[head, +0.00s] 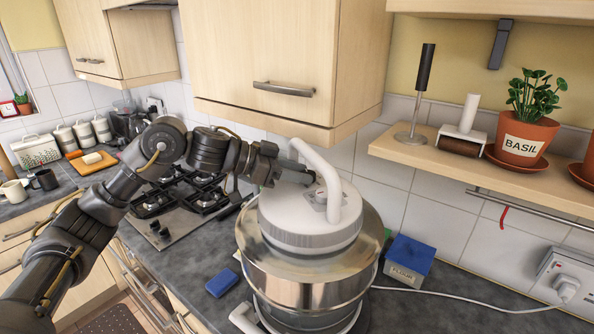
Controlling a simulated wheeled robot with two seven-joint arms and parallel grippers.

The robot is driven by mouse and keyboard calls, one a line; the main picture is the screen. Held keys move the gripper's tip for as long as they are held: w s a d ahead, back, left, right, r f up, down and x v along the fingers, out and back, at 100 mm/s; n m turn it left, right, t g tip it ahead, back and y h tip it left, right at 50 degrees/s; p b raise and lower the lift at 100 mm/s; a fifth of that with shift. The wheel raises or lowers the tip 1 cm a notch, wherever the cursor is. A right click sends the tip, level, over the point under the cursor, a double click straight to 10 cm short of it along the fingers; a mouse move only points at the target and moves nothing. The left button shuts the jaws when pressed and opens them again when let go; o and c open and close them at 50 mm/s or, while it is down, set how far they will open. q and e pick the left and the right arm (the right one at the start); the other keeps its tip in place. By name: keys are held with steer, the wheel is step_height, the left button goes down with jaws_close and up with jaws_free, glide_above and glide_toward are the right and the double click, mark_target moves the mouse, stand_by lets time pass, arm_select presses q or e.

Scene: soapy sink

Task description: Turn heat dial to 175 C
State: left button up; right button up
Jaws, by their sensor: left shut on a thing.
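A white domed appliance top (300,225) with a tall looped white handle (330,165) sits on a wide steel bowl (300,285) on the dark worktop. A small panel with a red mark (321,194) shows on its top, beside the handle. My left gripper (305,178) reaches in from the left at the top of the appliance, next to the handle and just above this panel. Its jaws are shut on a small part there, apparently the heat dial, which the fingers mostly hide. The dial's setting cannot be read. My right gripper is out of view.
A blue flour box (408,261) and a white cable (475,308) lie to the right. A blue sponge (221,283) is to the left, before the gas hob (180,210). A wall cabinet (280,60) hangs close above; a shelf (440,160) holds a basil pot.

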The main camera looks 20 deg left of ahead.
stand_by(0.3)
arm_select(q)
steer(key=o, duration=1)
steer(key=shift+s, duration=0.1)
